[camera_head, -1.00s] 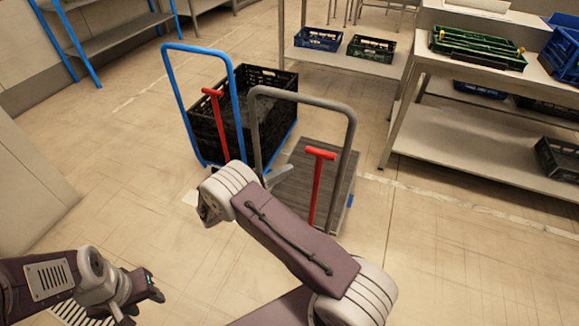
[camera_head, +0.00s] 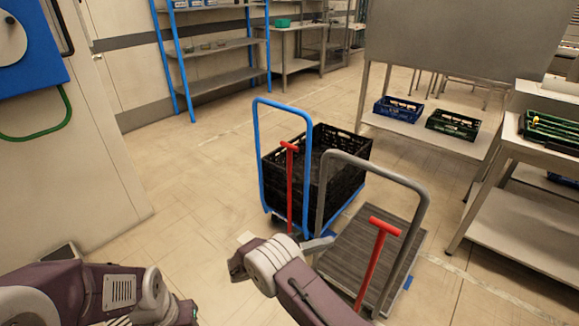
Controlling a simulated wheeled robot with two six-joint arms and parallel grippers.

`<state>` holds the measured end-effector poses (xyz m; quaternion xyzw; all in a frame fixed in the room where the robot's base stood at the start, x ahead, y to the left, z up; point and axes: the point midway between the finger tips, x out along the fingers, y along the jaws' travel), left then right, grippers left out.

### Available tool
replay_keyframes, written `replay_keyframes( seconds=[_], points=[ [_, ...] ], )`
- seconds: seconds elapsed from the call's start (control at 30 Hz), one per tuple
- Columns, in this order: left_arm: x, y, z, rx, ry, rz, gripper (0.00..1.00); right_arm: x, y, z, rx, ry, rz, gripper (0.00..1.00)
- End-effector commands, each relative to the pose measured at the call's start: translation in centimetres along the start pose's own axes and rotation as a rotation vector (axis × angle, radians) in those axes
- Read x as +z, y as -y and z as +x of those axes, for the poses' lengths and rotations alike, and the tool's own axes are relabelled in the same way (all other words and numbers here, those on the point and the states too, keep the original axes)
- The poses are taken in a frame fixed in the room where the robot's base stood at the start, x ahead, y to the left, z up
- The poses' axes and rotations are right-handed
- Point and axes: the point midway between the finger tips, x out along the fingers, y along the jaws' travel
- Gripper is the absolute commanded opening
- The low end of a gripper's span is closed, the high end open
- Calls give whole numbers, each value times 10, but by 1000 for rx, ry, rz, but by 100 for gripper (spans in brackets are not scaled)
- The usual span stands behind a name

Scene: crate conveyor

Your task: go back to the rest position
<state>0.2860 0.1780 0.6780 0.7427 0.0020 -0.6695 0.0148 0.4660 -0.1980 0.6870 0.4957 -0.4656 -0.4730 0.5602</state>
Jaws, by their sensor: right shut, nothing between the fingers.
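My right arm comes in from the bottom edge. Its gripper (camera_head: 237,268) is at the arm's far end, small and partly hidden behind the wrist; it is shut with nothing in it. It is over the floor, in the picture just left of the grey trolley. My left arm (camera_head: 120,291) is at the bottom left. Its hand (camera_head: 184,313) is cut off by the lower edge, so its fingers cannot be made out. I see nothing held.
A blue-handled trolley (camera_head: 257,155) carries a black crate (camera_head: 345,158). A grey-handled trolley (camera_head: 350,250) with an empty deck stands in front. Red-handled posts (camera_head: 377,262) rise beside them. Shelving (camera_head: 215,67) is behind, a bench (camera_head: 520,225) at right.

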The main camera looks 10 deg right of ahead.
Motion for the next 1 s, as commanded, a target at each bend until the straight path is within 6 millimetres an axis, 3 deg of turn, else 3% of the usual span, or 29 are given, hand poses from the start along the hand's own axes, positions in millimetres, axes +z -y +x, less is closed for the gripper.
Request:
replay_keyframes(
  seconds=[0.07,0.13,0.2,0.3,0.4,0.47,0.6,0.73,0.9,0.97,1.0],
  points=[
    [0,0,0,0,0,0,44,0,-4,9,-7,24,10,0],
    [0,0,0,0,0,0,44,-3,-28,25,-36,68,72,0],
    [0,0,0,0,0,0,44,2,-66,50,-70,133,145,0],
    [0,0,0,0,0,0,44,43,-101,90,-184,276,191,0],
    [0,0,0,0,0,0,44,96,-100,113,-414,389,175,0],
    [0,0,0,0,0,0,44,126,-89,113,-577,430,157,0],
    [0,0,0,0,0,0,44,181,-52,84,-957,450,138,0],
    [0,0,0,0,0,0,44,209,-18,33,-1285,385,171,0],
    [0,0,0,0,0,0,44,212,18,-30,-1575,217,228,0],
    [0,0,0,0,0,0,44,200,25,-41,-1629,131,259,0],
    [0,0,0,0,0,0,44,178,21,-42,-1641,19,286,0]
  ],
)
